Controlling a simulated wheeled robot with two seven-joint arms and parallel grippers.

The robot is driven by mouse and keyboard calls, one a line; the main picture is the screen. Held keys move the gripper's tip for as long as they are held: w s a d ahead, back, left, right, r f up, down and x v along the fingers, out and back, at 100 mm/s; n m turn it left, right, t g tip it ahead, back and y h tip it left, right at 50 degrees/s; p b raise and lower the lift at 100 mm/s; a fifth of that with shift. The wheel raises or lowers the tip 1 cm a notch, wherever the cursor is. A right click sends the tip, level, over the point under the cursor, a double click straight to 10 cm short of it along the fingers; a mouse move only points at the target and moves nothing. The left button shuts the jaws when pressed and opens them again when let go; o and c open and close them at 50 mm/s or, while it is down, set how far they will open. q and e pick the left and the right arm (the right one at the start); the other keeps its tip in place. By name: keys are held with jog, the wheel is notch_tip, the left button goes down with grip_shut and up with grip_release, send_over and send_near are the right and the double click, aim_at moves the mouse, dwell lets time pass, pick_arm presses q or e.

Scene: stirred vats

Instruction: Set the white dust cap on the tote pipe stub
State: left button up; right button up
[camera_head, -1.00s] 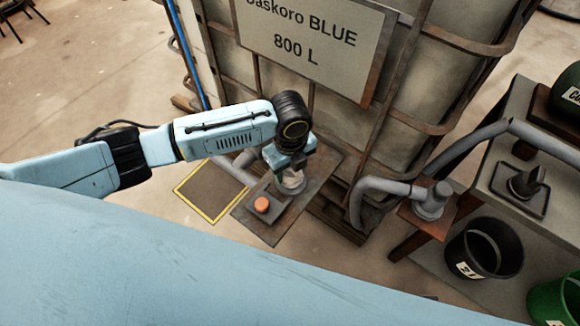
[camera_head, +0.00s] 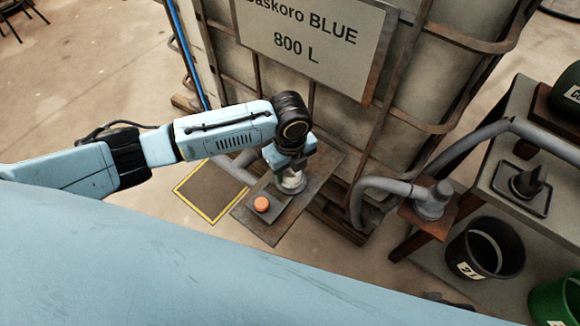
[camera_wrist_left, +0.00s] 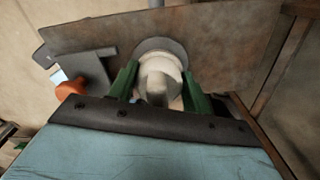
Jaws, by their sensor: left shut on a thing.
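My left gripper (camera_head: 291,172) is shut on the white dust cap (camera_wrist_left: 160,78), which sits between its green fingers in the left wrist view. In the head view the white cap (camera_head: 291,181) shows just below the fingers, low in front of the tote (camera_head: 340,130). A grey round rim (camera_wrist_left: 160,46), apparently the pipe stub, shows right behind the cap. The cap hides most of it, so I cannot tell whether the cap is seated on it. My right gripper is not in view.
A brown plate (camera_head: 262,226) lies under the gripper, with an orange knob (camera_head: 262,204) on a grey block close to its left. A yellow-edged mat (camera_head: 208,190) lies further left. A grey hose (camera_head: 375,190), a black bucket (camera_head: 487,248) and a bench stand at the right.

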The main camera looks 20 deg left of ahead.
pick_arm(q)
jog(key=shift+p, duration=0.4)
dwell(0.7)
jog(key=shift+p, duration=0.45)
jog(key=shift+f+b, duration=0.35)
jog(key=shift+f, duration=0.3)
jog(key=o, duration=0.7)
